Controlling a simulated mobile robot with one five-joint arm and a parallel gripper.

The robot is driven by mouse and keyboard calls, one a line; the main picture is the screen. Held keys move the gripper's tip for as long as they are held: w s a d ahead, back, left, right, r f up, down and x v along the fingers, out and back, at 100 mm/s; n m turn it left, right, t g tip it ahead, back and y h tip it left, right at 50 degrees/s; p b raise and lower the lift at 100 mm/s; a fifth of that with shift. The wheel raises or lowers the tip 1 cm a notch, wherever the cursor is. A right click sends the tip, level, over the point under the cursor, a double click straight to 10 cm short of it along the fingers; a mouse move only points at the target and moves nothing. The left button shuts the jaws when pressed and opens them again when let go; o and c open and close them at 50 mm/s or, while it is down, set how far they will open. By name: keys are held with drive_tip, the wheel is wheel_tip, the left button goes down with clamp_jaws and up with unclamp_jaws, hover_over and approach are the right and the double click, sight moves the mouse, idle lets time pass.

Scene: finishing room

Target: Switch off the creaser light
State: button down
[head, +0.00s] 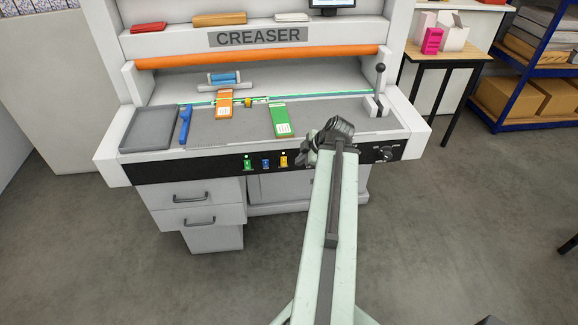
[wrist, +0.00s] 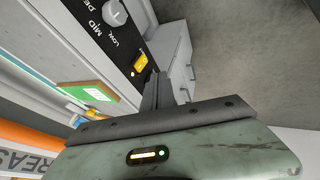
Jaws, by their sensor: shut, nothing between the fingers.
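The creaser (head: 258,37) stands ahead with a black control strip (head: 215,166) along its front edge. The labels on these switches are too small to read, so I cannot tell which one is for the light. In the wrist view, the shut fingers (wrist: 156,88) are close to the yellow switch (wrist: 139,64); contact cannot be told.
A round knob (head: 387,154) with marked settings is on the strip's right; it also shows in the wrist view (wrist: 115,13). A lever (head: 379,85) stands on the bed's right. Orange and green cards, a blue tool and a grey tray lie on the bed. Drawers are below.

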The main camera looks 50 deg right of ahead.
sight(287, 163)
drive_tip(key=w+f+b, duration=0.3)
drive_tip(key=w+d+f+b, duration=0.1)
drive_tip(key=w+f+b, duration=0.1)
drive_tip(key=f+b, duration=0.1)
drive_tip(key=w+d+f+b, duration=0.1)
drive_tip(key=w+f+b, duration=0.2)
drive_tip(key=shift+w+d, duration=0.2)
drive_tip(key=shift+w, duration=0.1)
